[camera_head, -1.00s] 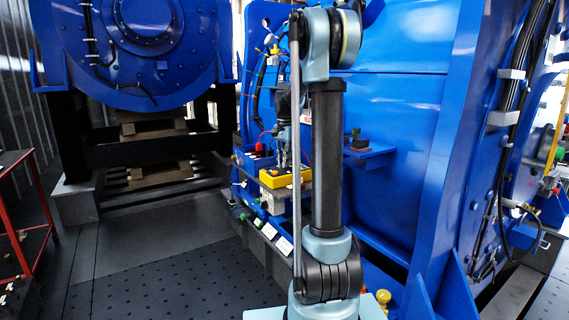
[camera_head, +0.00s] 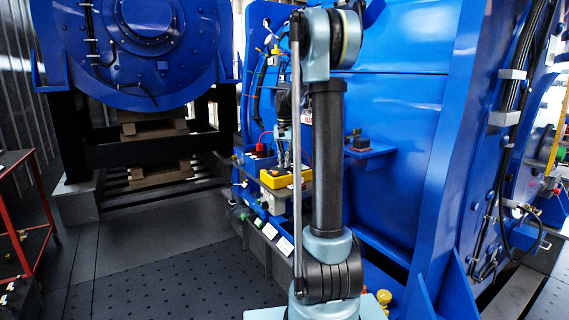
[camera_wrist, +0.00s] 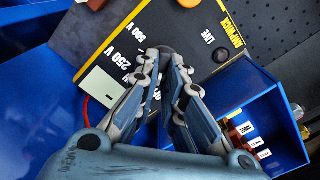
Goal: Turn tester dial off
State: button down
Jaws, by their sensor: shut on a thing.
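The tester (camera_head: 272,181) is a yellow box on the blue ledge, left of my arm in the head view. In the wrist view its dark face (camera_wrist: 105,35) fills the upper middle, with white marks "500 V", "250 V" and "LIVE" and a yellow edge. My gripper (camera_wrist: 168,52) is over this face, its two fingers close together and shut on the dark dial (camera_wrist: 167,48). Only a little of the dial shows between the fingertips; its pointer is hidden, so its setting cannot be told. My gripper also shows above the tester in the head view (camera_head: 283,160).
A blue bin (camera_wrist: 262,110) with small labelled parts is close at right. A pale panel (camera_wrist: 103,97) and red lead lie left. A red-framed cart (camera_head: 40,215) stands far left; open floor lies between.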

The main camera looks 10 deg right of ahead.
jog(key=c, duration=1.7)
grip_release()
jog(key=shift+r, duration=0.1)
notch_tip(320, 180, up, 12)
